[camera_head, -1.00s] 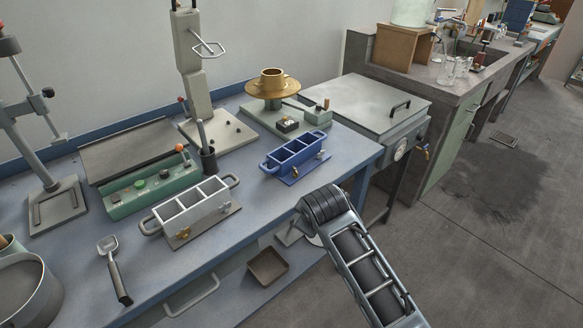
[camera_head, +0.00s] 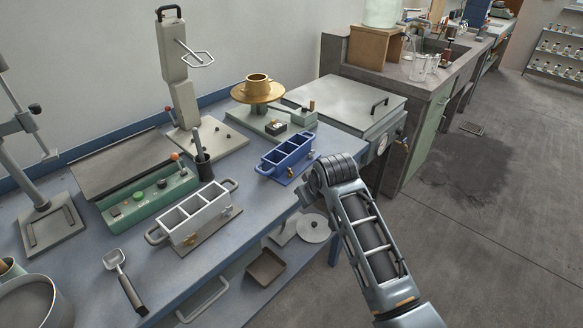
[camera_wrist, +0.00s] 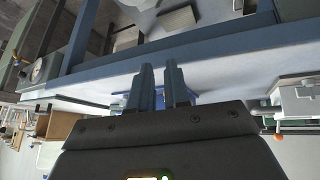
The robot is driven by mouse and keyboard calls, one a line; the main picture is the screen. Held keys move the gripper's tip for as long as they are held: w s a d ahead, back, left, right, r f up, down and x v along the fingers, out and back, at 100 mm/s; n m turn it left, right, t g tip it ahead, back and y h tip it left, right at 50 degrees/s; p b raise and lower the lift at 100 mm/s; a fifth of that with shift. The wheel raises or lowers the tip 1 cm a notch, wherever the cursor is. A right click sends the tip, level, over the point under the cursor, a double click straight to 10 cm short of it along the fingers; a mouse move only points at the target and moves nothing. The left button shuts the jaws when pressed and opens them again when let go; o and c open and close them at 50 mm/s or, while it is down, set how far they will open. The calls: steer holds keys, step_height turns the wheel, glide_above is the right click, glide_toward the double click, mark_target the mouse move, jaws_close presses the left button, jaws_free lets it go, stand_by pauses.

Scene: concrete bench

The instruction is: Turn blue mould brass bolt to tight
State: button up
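The blue mould (camera_head: 270,167), a three-compartment block with end handles, stands on the bench near its right front edge in the head view. A small brass bolt (camera_head: 290,173) shows on its front side. A silver-grey bolt (camera_head: 311,154) is at its right end. In the wrist view, my gripper (camera_wrist: 159,68) shows two parallel fingers with a narrow empty-looking gap.
A white mould (camera_head: 222,200) with its own brass bolt stands left of the blue one. A green control box (camera_head: 150,195), a scoop (camera_head: 125,280) and a brass bowl stand (camera_head: 257,90) are also on the bench. A lidded metal tank (camera_head: 345,100) stands behind right.

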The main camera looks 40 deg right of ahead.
steer(key=g+y, duration=0.2)
glide_toward(290, 171)
steer(key=shift+m, duration=0.4)
steer(key=shift+x, duration=4.05)
steer(key=shift+d, duration=0.1)
steer(key=shift+c, duration=0.3)
jaws_close()
